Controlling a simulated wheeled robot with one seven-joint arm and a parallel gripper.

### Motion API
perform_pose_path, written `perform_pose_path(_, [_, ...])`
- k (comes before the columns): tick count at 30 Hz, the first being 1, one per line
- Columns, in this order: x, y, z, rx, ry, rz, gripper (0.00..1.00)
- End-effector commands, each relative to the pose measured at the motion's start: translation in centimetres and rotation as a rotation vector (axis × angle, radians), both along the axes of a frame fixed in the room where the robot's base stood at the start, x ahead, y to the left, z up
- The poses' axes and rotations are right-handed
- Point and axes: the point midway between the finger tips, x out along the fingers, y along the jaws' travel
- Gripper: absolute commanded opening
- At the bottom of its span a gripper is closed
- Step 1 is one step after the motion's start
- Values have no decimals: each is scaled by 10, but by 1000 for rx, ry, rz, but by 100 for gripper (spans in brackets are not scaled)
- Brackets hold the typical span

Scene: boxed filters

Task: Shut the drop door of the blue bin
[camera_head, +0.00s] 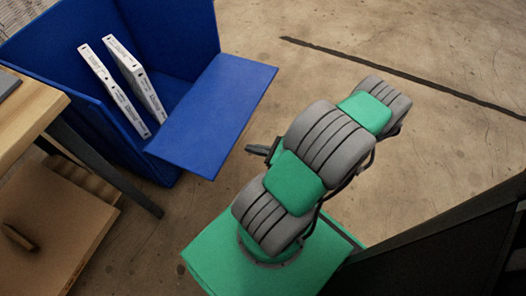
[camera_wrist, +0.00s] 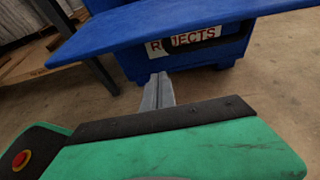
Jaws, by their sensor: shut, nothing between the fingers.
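The blue bin (camera_head: 65,55) stands at the upper left of the head view with its drop door (camera_head: 215,115) folded outward, roughly level. In the wrist view the door (camera_wrist: 150,30) spans the top as a broad blue panel, with the bin front (camera_wrist: 200,72) beneath it. My gripper (camera_head: 250,149) is shut and empty, just right of the door's near outer edge in the head view. In the wrist view my gripper (camera_wrist: 160,77) points toward the bin front, its tip showing below the door's edge. I see no contact with the door.
Two white boxed filters (camera_head: 115,90) (camera_head: 137,78) lean inside the bin. A REJECTS label (camera_wrist: 185,40) is on the bin front. A wooden table (camera_head: 30,115) with a dark leg and a brown box (camera_head: 50,230) are at left. Floor to the upper right is open.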

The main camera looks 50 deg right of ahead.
Motion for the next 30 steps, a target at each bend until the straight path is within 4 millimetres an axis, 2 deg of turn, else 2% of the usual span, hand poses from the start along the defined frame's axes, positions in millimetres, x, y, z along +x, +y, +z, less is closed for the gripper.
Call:
perform_pose_path(1, [10,5,-8,0,0,8,0])
perform_pose_path(4, [29,12,-16,0,0,8,0])
perform_pose_path(6, [27,8,5,-7,0,0,0])
perform_pose_path(12, [27,9,27,-4,1,0,0])
perform_pose_path(24, [27,9,31,-3,2,1,0])
perform_pose_path(30, [25,4,44,-12,26,-13,0])
